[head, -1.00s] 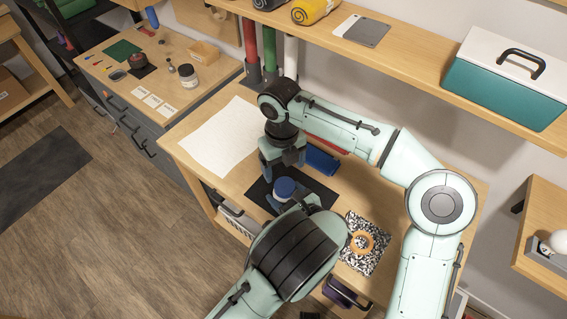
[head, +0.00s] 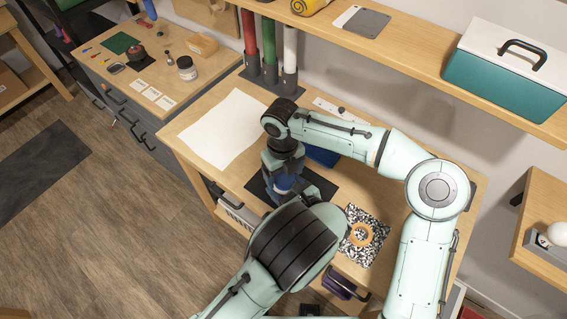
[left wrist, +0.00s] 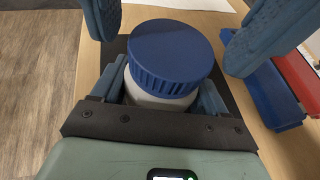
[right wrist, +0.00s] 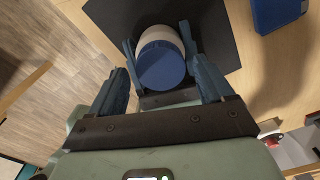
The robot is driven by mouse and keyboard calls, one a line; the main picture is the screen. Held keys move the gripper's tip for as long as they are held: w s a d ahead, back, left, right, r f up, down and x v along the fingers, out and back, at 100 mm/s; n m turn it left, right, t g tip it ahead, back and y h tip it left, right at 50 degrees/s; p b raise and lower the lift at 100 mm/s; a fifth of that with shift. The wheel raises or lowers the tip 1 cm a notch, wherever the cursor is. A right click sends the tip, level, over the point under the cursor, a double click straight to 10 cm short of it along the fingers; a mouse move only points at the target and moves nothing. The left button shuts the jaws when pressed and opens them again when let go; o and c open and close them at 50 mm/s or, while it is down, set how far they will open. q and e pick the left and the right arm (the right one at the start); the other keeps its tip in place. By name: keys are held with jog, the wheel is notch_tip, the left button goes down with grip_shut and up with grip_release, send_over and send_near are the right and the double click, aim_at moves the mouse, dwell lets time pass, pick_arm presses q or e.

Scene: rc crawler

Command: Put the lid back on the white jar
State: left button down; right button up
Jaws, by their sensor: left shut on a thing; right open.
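The white jar (left wrist: 160,99) stands upright on a black mat (head: 322,187), with the blue lid (left wrist: 170,55) resting on its top. Whether the lid is screwed tight cannot be told. My left gripper (left wrist: 163,92) is shut on the jar's body, one finger on each side below the lid. My right gripper (right wrist: 162,82) is open above the jar, its fingers apart on either side of the lid and not touching it. The lid (right wrist: 161,66) fills the gap ahead in the right wrist view. In the head view my arms mostly hide the jar.
A blue bin (left wrist: 265,95) and a red bin (left wrist: 300,76) lie right of the mat. White paper (head: 222,130) covers the table's left part. A tan ring (head: 361,234) sits on a speckled pad (head: 377,252) to the right. A shelf (head: 400,75) runs above the back.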

jog(key=shift+f, duration=0.45)
jog(key=shift+c, duration=0.4)
jog(key=c, duration=1)
jog(key=m, duration=0.4)
jog(key=shift+r, duration=0.1)
jog(key=m, duration=0.5)
jog(key=shift+m, duration=0.4)
jog(key=o, duration=1.1)
jog(key=shift+o, duration=0.2)
jog(key=shift+d, duration=0.15)
